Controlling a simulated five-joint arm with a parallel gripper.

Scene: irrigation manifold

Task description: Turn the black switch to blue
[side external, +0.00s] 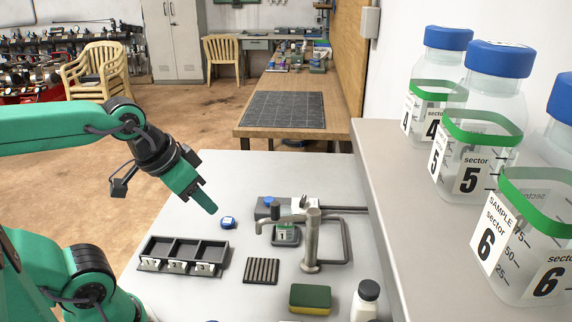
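My gripper (207,203) hangs above the grey table with its teal fingertip pointing down and to the right. From this side only one finger shape shows, so I cannot tell whether it is open or shut. A grey manifold box (285,206) lies to its right, with a blue part at its left end and a small white part on top. The gripper is apart from it. A black switch is too small to make out on the box. A metal tap (311,240) stands in front and partly covers the box. A round blue-and-white item (228,222) lies just below and right of my gripper.
A dark three-compartment tray (183,240), a ribbed dark mat (261,271), a sponge (310,297) and a white bottle (365,300) are nearer the front. A small device marked 1 (286,236) sits under the tap. Large numbered jars (476,140) stand on the right shelf.

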